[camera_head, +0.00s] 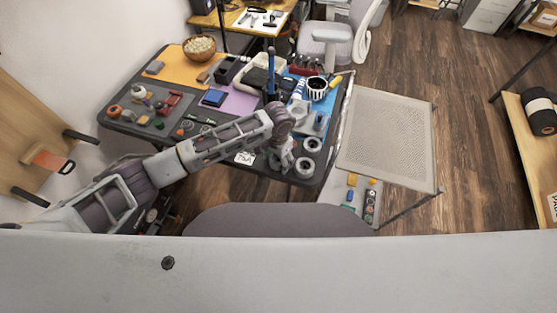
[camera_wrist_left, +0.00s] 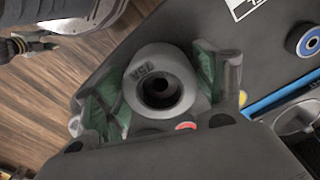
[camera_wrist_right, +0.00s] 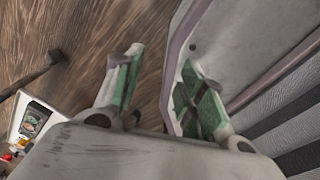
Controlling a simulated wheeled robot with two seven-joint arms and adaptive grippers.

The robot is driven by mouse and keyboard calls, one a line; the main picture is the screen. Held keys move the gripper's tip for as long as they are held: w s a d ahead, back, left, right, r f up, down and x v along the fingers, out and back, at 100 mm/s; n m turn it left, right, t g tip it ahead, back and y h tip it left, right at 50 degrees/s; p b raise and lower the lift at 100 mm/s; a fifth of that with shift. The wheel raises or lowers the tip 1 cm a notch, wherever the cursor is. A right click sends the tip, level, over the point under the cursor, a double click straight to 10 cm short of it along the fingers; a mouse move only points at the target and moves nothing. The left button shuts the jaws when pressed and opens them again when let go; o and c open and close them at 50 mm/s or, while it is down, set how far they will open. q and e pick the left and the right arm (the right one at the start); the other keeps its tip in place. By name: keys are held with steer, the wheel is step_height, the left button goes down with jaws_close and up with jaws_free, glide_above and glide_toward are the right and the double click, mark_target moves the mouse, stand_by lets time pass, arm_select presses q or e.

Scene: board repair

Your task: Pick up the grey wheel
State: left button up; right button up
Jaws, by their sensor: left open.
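In the left wrist view, a grey wheel (camera_wrist_left: 150,66) with a dark centre hole and dark lettering lies between the fingers of my left gripper (camera_wrist_left: 158,92). The green finger pads stand on both sides of it, and the gripper is open. I cannot tell whether the pads touch it. In the head view my left gripper (camera_head: 284,160) is low over the table's front right part. Two grey wheels, one nearer (camera_head: 304,169) and one farther (camera_head: 313,144), show right of it. My right gripper (camera_wrist_right: 158,75) is open and empty, away from the table.
The dark table (camera_head: 118,127) holds several tools, trays and small parts. A striped cup (camera_head: 317,88) and a grey fixture stand behind the wheels. A blue-centred wheel (camera_wrist_left: 306,42) lies at the right in the left wrist view. A perforated panel (camera_head: 385,135) stands right of the table.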

arm_select(q)
steer(key=c, duration=0.8)
steer(key=shift+r, duration=5)
steer(key=shift+c, duration=0.2)
